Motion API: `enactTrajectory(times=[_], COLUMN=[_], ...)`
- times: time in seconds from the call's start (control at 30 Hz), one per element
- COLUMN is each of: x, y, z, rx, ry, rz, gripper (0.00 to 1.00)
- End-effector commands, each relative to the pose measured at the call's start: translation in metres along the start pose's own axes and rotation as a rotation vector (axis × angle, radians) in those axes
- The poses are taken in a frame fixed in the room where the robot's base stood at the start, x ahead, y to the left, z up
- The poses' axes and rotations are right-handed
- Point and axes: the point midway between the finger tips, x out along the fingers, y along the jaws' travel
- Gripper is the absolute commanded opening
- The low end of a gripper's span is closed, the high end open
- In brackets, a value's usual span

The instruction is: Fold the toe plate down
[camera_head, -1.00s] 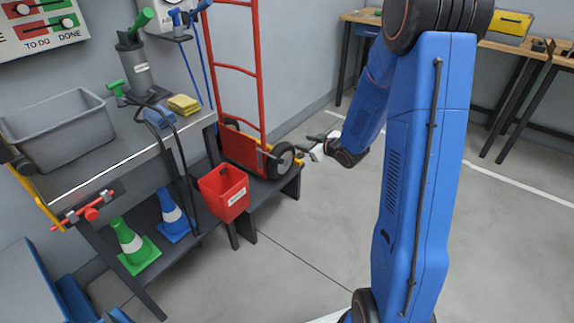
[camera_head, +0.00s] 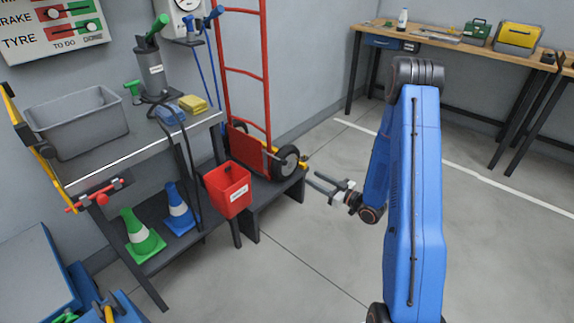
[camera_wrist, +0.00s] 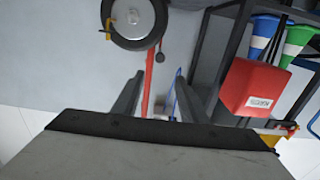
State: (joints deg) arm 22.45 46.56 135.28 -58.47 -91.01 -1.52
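The red hand truck (camera_head: 268,85) stands upright against the wall on a low dark bench. A red plate (camera_head: 247,151) at its foot, which looks like the toe plate, stands nearly upright against the frame beside the black wheel (camera_head: 287,162). My gripper (camera_head: 314,181) is open and empty, a short way right of the wheel and apart from the truck. In the wrist view, which looks turned over, the two fingers of my gripper (camera_wrist: 156,97) are spread. A wheel (camera_wrist: 135,18) shows at the top and a red upright part (camera_wrist: 148,80) shows beyond the fingers.
A red bucket (camera_head: 228,190) hangs left of the truck's foot, close to the low bench (camera_head: 276,193). A shelf cart with a grey bin (camera_head: 80,125) and two cones stands at left. A workbench (camera_head: 450,46) is at the back right. The floor between is clear.

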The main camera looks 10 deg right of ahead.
Motion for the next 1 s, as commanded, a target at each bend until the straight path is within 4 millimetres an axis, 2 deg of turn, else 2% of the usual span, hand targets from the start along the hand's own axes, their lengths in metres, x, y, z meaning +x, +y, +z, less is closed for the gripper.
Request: enactTrajectory(times=[0.17,0.8,1.0], x=[0.019,0.131,0.157], y=[-0.001,-0.001,0.0], z=[0.0,-0.001,0.0], rx=[-0.002,-0.003,-0.002], ry=[0.001,0.0,-0.001], rz=[-0.004,-0.002,-0.001], gripper=[0.39,0.39,0.39])
